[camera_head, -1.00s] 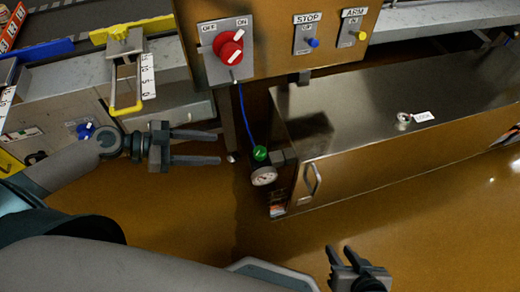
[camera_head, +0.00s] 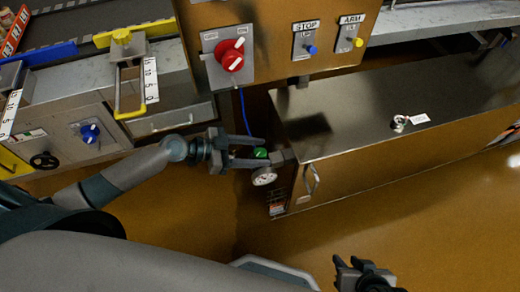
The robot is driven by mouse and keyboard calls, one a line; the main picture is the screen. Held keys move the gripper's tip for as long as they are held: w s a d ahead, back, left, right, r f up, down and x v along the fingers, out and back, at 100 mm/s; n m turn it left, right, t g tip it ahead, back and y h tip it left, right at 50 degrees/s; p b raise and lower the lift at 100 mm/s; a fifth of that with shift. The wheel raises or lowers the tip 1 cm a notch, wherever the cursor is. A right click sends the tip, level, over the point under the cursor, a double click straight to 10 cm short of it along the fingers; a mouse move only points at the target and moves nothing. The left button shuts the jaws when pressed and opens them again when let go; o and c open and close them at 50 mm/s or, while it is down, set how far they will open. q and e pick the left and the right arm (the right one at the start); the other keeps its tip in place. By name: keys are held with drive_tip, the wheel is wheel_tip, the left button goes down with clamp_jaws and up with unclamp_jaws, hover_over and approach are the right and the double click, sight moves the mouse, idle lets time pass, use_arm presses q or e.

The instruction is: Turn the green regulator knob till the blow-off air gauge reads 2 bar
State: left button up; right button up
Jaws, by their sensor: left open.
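The green regulator knob (camera_head: 261,153) sits at the lower end of a blue hose, beside the left end of the steel cabinet. The round white air gauge (camera_head: 264,176) is just below it; its reading is too small to tell. My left gripper (camera_head: 262,152) is open, pointing right, its two fingers reaching to the knob, one above and one below it in the picture. Whether they touch the knob I cannot tell. My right gripper (camera_head: 362,268) is at the bottom right, away from the knob, with its fingers apart and nothing seen between them.
The steel cabinet (camera_head: 400,110) with a handle (camera_head: 312,180) stands right of the gauge. Above is a panel with a red ON/OFF switch (camera_head: 230,56) and STOP and ARM switches. A blue knob (camera_head: 90,133) and yellow-framed scale parts are at left. The brown floor below is clear.

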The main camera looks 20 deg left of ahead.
use_arm(q)
drive_tip(key=shift+w+d+f, duration=0.2)
drive_tip(key=shift+d, duration=0.25)
drive_tip(key=c, duration=1.1)
drive_tip(key=shift+o, duration=0.2)
